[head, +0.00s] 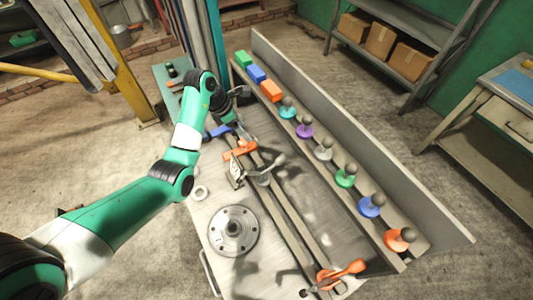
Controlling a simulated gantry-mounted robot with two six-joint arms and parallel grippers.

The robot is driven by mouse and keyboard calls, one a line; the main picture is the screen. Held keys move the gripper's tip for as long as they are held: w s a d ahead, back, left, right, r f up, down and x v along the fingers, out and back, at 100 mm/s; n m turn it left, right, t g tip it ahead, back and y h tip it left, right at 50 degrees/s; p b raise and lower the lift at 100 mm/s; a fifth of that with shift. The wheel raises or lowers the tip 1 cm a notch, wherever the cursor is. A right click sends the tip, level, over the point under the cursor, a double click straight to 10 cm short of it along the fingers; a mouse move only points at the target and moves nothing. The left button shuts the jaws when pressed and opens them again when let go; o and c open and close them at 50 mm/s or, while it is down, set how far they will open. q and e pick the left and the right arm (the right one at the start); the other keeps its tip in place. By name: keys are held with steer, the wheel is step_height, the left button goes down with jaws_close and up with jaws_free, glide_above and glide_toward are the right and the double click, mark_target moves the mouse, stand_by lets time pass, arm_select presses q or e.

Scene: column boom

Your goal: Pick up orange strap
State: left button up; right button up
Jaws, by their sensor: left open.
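An orange strap (240,150), a short flat bar, lies across the grey rails in the middle of the workbench (205,215). My left gripper (246,138) is open just above and behind the strap in the head view, with its jaws pointing down toward the bench. I cannot tell whether a fingertip touches the strap. A blue strap (217,131) lies behind it, partly covered by the gripper. My right gripper is not in view.
A metal toggle clamp (237,172) stands close in front of the strap. A round flange (233,231) and an orange-handled clamp (340,273) sit nearer. Several coloured knobs (345,177) and blocks (257,74) line the shelf at right, beside an upright panel.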

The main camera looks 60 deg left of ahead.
arm_select(q)
steer(key=n+b, duration=0.1)
steer(key=b, duration=0.1)
glide_toward(243, 147)
steer(key=a+f, duration=0.2)
steer(key=b+x, duration=0.1)
steer(key=x, duration=0.4)
steer(key=shift+d+b, duration=0.1)
steer(key=shift+b, duration=0.3)
steer(key=shift+w+f, duration=0.15)
steer(key=shift+w, duration=0.1)
steer(key=b+x, duration=0.2)
steer(key=x, duration=0.3)
steer(key=shift+d+f+b, duration=0.1)
steer(key=shift+f+b, duration=0.05)
steer(key=shift+b, duration=0.2)
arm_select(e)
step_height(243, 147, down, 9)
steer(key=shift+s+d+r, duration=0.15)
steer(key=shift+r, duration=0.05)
arm_select(q)
jaws_close()
